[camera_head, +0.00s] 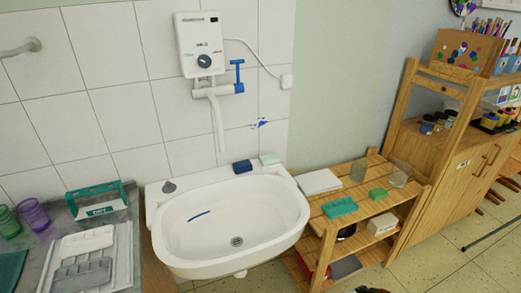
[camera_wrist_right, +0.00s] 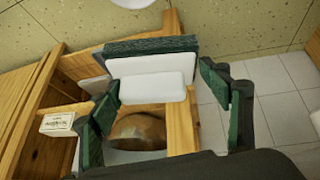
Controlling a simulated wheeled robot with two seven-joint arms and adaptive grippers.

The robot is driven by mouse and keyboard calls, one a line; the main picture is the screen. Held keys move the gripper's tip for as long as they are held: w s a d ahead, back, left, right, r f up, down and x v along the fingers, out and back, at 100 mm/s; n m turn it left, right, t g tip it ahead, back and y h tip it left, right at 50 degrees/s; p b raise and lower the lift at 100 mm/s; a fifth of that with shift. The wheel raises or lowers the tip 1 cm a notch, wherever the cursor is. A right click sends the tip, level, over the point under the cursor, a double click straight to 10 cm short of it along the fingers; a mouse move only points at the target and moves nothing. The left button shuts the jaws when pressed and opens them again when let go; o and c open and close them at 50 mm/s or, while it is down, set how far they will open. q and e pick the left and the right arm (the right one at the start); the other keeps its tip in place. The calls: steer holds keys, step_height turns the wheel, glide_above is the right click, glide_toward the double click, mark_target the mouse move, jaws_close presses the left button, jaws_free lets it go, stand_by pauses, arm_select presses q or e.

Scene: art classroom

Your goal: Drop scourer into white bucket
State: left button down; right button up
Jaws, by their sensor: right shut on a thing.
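In the right wrist view my right gripper (camera_wrist_right: 158,78) has its two dark green-padded fingers on either side of a scourer (camera_wrist_right: 150,46). The scourer has a dark green rough face, with white just below it. The gripper is shut on it, held above a wooden shelf. In the head view the right gripper cannot be made out clearly; only a small dark piece shows at the bottom edge. My left gripper is not in view. No white bucket can be clearly identified; a white rounded edge (camera_wrist_right: 130,3) at the top of the wrist view is cut off.
Floor at the right is mostly free.

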arm_select(q)
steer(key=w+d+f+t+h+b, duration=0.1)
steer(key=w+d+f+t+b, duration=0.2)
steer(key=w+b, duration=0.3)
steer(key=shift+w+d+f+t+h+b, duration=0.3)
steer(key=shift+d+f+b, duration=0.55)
steer(key=shift+b, duration=1.35)
arm_select(e)
steer(key=d+f, duration=0.4)
steer(key=f, duration=0.6)
steer(key=d+f, duration=0.3)
steer(key=f, duration=0.8)
steer(key=shift+w+d+f+n, duration=0.15)
steer(key=shift+w+d+n, duration=0.1)
steer(key=shift+d+n, duration=0.15)
steer(key=o, duration=1.2)
steer(key=shift+s, duration=0.1)
steer(key=v, duration=1.2)
steer(key=shift+d, duration=0.15)
